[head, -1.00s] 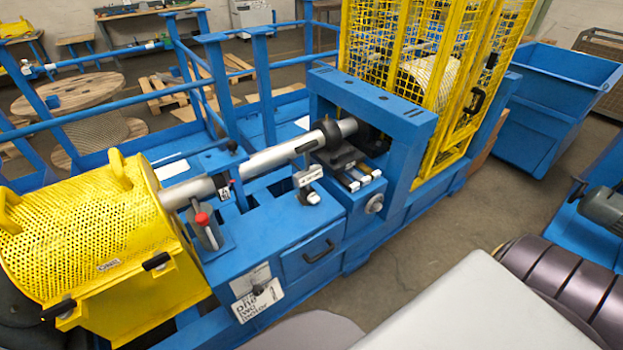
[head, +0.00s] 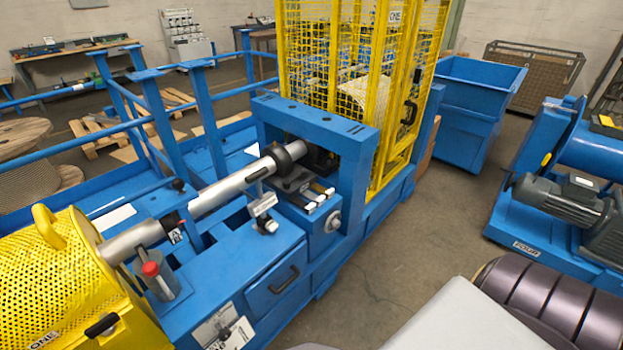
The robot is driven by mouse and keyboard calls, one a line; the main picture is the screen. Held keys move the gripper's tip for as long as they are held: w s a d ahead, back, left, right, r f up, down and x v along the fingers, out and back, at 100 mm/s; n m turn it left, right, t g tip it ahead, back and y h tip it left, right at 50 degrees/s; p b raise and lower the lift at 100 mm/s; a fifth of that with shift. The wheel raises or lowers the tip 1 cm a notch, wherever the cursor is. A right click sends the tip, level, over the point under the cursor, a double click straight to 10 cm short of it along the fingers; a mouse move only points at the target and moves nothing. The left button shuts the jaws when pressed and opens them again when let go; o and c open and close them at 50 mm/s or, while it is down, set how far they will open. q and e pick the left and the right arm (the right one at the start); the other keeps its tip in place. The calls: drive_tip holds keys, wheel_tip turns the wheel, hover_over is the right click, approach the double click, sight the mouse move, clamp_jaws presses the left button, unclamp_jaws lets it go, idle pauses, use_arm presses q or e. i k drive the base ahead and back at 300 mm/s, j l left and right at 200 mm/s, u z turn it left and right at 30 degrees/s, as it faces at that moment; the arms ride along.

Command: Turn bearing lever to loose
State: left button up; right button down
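The blue machine frame (head: 255,250) carries a long steel shaft (head: 218,192). A lever with a red knob (head: 150,269) stands on a grey metal bracket (head: 160,285) beside the shaft, near the yellow perforated guard (head: 75,295). A second small lever-like part with a white label plate (head: 262,204) stands on the bed further along, before the blue portal frame (head: 330,110). Label text is too small to read, so I cannot tell which one is the bearing lever or its setting. Neither of my grippers is in view.
A yellow mesh cage (head: 375,110) stands behind the portal. A blue bin (head: 475,115) is at the back right, and a blue machine with a grey motor (head: 555,205) is at the right. Grey floor (head: 425,215) between them is clear.

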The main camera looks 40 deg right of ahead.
sight(295, 178)
drive_tip(key=z, duration=1)
drive_tip(key=i+l, duration=0.1)
drive_tip(key=l, duration=0.35)
drive_tip(key=i+l, duration=0.15)
drive_tip(key=l, duration=0.25)
drive_tip(key=i+l+u, duration=0.1)
drive_tip(key=l, duration=0.35)
